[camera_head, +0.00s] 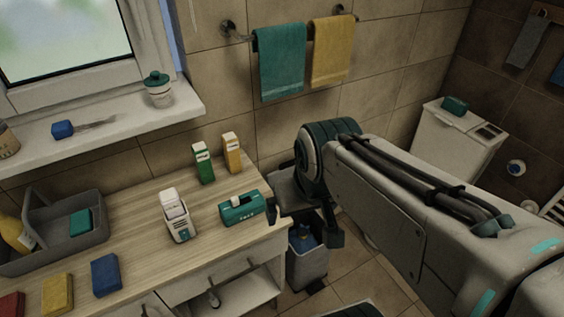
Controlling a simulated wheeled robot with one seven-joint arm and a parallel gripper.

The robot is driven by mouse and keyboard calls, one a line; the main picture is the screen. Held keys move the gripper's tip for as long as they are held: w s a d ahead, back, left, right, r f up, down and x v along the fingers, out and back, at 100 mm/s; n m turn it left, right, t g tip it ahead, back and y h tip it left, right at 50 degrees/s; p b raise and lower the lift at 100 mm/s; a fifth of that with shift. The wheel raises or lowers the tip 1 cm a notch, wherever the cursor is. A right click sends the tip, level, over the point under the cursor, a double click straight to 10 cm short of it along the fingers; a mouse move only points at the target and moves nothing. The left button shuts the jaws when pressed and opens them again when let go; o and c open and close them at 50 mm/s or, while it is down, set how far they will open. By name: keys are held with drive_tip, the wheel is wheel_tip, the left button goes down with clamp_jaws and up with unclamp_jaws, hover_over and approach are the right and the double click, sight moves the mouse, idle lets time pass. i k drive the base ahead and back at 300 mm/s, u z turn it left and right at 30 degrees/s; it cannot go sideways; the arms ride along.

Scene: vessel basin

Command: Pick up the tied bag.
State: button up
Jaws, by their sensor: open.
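My gripper (304,224) is open, with its dark fingers apart. It hangs just past the right end of the counter, in front of and above a grey bin (318,268). A small blue bundle (304,240) shows inside the bin, between and below the fingers in the picture. It may be the tied bag, but its knot cannot be made out. The gripper and arm hide part of the bin and its contents. I cannot tell whether the fingers touch the bundle.
The wooden counter (130,246) holds a teal box (240,208), a white dispenser (177,216), cartons, sponges and a grey caddy (75,248). An open cabinet (235,290) is below. Tiled floor (345,275) shows beside the bin.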

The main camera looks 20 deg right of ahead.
sight(301, 240)
drive_tip(key=k, duration=0.3)
drive_tip(key=z, duration=0.7)
drive_tip(key=i, duration=0.9)
drive_tip(key=z, duration=0.95)
